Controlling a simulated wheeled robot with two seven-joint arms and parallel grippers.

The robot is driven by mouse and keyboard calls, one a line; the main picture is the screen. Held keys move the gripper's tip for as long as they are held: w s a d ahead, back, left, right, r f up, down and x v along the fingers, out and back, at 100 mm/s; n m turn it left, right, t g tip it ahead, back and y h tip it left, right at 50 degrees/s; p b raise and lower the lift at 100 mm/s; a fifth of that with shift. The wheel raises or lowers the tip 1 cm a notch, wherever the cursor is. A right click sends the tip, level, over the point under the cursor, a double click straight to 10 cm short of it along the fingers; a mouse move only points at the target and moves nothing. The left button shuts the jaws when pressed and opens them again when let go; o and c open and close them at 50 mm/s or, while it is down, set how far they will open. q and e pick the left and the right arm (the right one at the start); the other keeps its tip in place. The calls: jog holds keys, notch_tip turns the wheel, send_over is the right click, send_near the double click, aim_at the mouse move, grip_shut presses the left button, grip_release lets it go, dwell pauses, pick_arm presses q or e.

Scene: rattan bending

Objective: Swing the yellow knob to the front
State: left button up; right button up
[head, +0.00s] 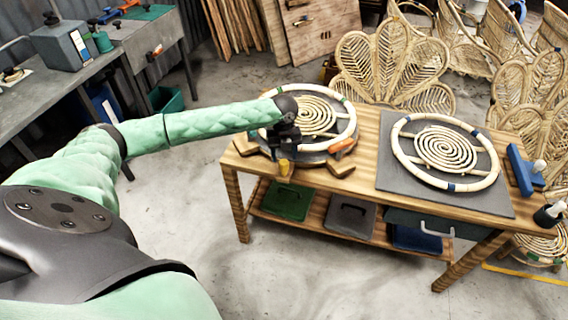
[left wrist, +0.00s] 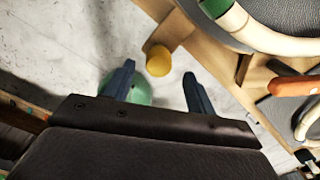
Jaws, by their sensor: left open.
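The yellow knob (head: 284,167) sits at the front edge of the wooden table, below the left round jig. In the left wrist view the yellow knob (left wrist: 159,60) shows as a round cap on a wooden arm, ahead of the fingertips and roughly between them. My left gripper (head: 284,146) is over the table's front left, just above the knob in the picture. In the left wrist view its two dark fingers (left wrist: 158,75) are apart with nothing between them. I cannot tell whether a finger touches the knob. My right gripper is not in view.
A rattan ring with a spiral (head: 349,122) lies on the left jig, close to my gripper. An orange handle (head: 342,147) is just right of it. A second ring (head: 402,163) lies on a grey board (head: 388,180). The floor in front is clear.

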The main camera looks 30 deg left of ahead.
pick_arm(q)
jog(key=shift+r+b, duration=0.35)
jog(key=shift+r, duration=1.25)
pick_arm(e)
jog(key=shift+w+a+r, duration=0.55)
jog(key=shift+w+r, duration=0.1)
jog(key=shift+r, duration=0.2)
